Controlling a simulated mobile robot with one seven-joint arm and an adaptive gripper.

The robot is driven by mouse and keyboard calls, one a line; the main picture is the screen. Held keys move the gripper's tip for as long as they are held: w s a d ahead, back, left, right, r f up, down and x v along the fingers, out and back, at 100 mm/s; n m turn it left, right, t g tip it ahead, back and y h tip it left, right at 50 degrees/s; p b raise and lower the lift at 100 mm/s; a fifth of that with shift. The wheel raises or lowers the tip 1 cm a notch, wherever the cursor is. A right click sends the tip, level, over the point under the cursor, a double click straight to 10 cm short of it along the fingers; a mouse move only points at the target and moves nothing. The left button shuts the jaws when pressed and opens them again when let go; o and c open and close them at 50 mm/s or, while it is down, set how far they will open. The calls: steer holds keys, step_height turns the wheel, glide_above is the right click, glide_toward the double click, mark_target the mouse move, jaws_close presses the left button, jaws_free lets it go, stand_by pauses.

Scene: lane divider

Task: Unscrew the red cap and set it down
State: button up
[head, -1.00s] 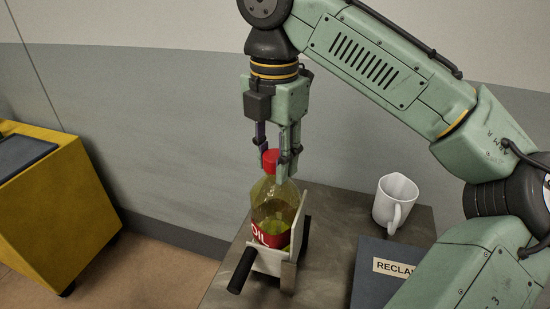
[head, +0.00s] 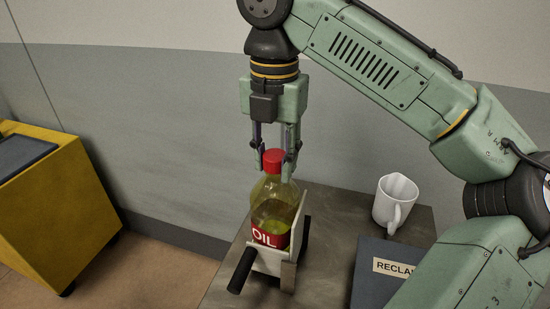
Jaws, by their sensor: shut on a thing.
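The red cap (head: 273,160) sits on top of a clear bottle (head: 275,203) with yellow-green oil and a red "OIL" label. The bottle stands upright in a pale holder (head: 299,238) with black handles, on a grey table. My gripper (head: 274,166) points straight down and its two fingers are shut on the red cap, one on each side. From this view I cannot tell whether the cap is still threaded on the neck.
A white mug (head: 394,203) stands on the table (head: 330,207) to the right. A dark blue box or binder (head: 375,275) marked "RECLA…" lies in front of it. A yellow cabinet (head: 50,205) stands at far left, across a floor gap.

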steer(key=o, duration=0.9)
steer(key=shift+o, duration=0.2)
steer(key=shift+m, duration=0.9)
steer(key=shift+m, duration=0.9)
steer(key=shift+m, duration=0.8)
